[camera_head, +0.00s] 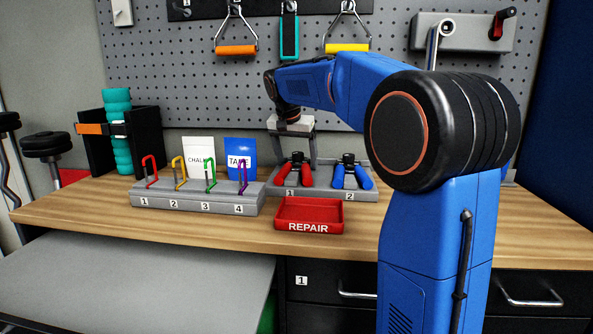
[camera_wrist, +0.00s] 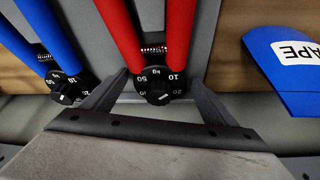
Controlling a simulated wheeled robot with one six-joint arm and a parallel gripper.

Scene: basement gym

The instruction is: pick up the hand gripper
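Two hand grippers stand in a grey holder (camera_head: 327,195) on the wooden bench. The red hand gripper (camera_head: 307,178) is in slot 1 and the blue hand gripper (camera_head: 365,178) is in slot 2. My gripper (camera_head: 294,158) is right above and around the red one, pointing down. In the wrist view, my gripper (camera_wrist: 161,80) is open, with a finger on each side of the red hand gripper's black dial (camera_wrist: 158,85). Gaps show between the dial and both fingers. The blue hand gripper (camera_wrist: 50,40) lies outside the fingers, to the left.
A red REPAIR tray (camera_head: 309,215) stands in front of the holder. A grey rack (camera_head: 190,203) with several coloured clips is to the left, with CHALK and TAPE packets (camera_head: 240,152) behind. Handles hang on the pegboard (camera_head: 180,70).

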